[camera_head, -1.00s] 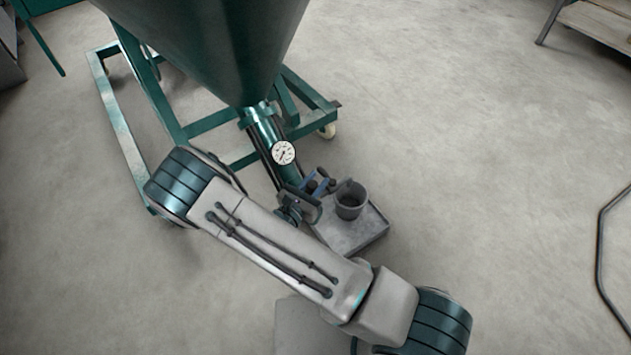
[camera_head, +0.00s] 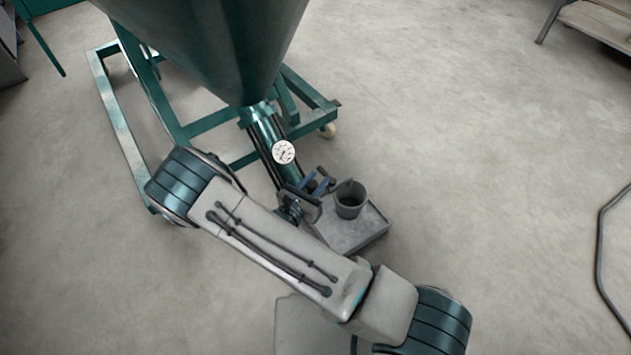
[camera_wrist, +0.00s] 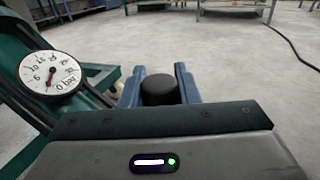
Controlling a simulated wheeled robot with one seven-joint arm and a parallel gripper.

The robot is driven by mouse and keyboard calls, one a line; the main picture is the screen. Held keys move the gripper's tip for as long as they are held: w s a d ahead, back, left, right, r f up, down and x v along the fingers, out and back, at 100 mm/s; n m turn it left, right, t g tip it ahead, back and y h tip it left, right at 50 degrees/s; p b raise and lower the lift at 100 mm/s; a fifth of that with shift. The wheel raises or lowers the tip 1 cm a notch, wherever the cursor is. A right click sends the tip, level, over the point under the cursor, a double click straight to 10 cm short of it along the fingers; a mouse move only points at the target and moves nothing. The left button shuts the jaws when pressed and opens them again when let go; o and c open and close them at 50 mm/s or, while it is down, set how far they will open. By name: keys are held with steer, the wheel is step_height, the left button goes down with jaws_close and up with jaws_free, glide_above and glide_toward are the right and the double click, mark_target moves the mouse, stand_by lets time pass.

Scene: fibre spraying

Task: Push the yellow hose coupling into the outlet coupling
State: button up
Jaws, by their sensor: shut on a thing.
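My gripper (camera_wrist: 159,84) has two blue fingers, shut on a black round-topped thing (camera_wrist: 160,90) that stands between them in the wrist view. In the head view the gripper (camera_head: 318,184) is small, beside the lower end of the outlet pipe (camera_head: 268,132) under the hopper. No yellow shows in either view, so I cannot tell whether the black thing belongs to the hose coupling. The outlet coupling is not clearly seen; my arm covers much of the area below the pipe.
A pressure gauge (camera_wrist: 50,73) with its needle near 0 bar is close on the left. A dark bucket (camera_head: 350,200) stands on a grey tray (camera_head: 365,235) right of my gripper. The teal hopper (camera_head: 215,45) rises above. Open floor lies to the right.

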steer(key=shift+f+b, duration=0.95)
steer(key=shift+f, duration=0.7)
steer(key=o, duration=1.1)
steer(key=shift+o, duration=0.2)
steer(key=p+v, duration=0.3)
steer(key=v, duration=1.1)
steer(key=shift+p, duration=0.35)
steer(key=shift+w+r, duration=0.1)
steer(key=shift+r, duration=0.05)
